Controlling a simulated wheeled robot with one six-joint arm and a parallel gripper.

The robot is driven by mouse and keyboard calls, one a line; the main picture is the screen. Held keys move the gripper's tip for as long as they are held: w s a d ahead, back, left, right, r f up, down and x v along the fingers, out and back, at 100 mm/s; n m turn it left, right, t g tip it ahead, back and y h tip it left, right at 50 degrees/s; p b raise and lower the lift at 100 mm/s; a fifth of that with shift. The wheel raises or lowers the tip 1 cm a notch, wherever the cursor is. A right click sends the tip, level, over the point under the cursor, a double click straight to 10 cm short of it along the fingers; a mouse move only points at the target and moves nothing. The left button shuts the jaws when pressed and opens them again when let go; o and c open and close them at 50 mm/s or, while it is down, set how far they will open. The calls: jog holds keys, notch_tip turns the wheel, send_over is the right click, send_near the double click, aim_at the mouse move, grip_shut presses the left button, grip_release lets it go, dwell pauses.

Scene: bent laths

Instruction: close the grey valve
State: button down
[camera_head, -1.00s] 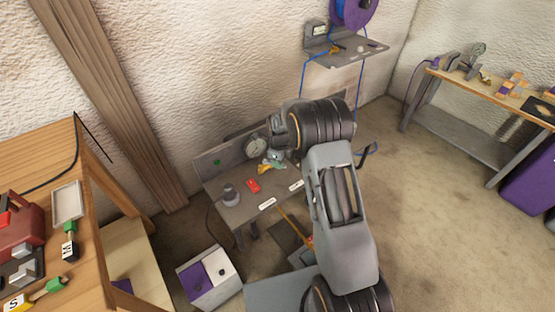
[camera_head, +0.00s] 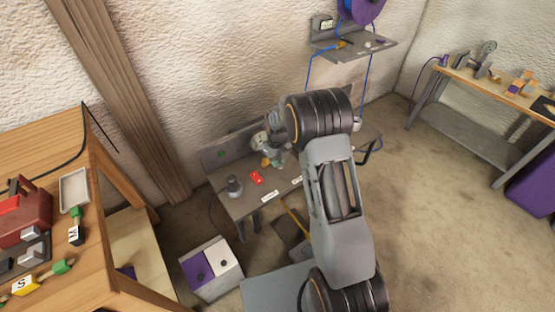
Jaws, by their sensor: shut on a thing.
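The small grey workbench (camera_head: 250,203) stands against the wall in the middle. A round white-faced gauge (camera_head: 259,141) is at its back. Beside and below the gauge is a small cluster of grey and yellow parts, where the grey valve (camera_head: 277,160) seems to be; its handle is too small and too covered to read. My gripper (camera_head: 274,152) reaches into this cluster from the right, shut on what appears to be the valve. My wrist and arm hide much of the fingers and the bench's right side.
A red part (camera_head: 256,177) and a grey domed part (camera_head: 234,186) sit on the bench, left of my gripper. A purple and white box (camera_head: 211,268) stands on the floor in front. A wall shelf (camera_head: 355,50) hangs above, with blue lines running down. Wooden table (camera_head: 115,215) at left.

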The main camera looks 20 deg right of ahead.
dwell(0.4)
jog(key=c, duration=1)
grip_release()
jog(key=shift+c, duration=0.2)
notch_tip(320, 180, up, 14)
jog(key=p, duration=0.1)
jog(key=shift+a+f, duration=0.1)
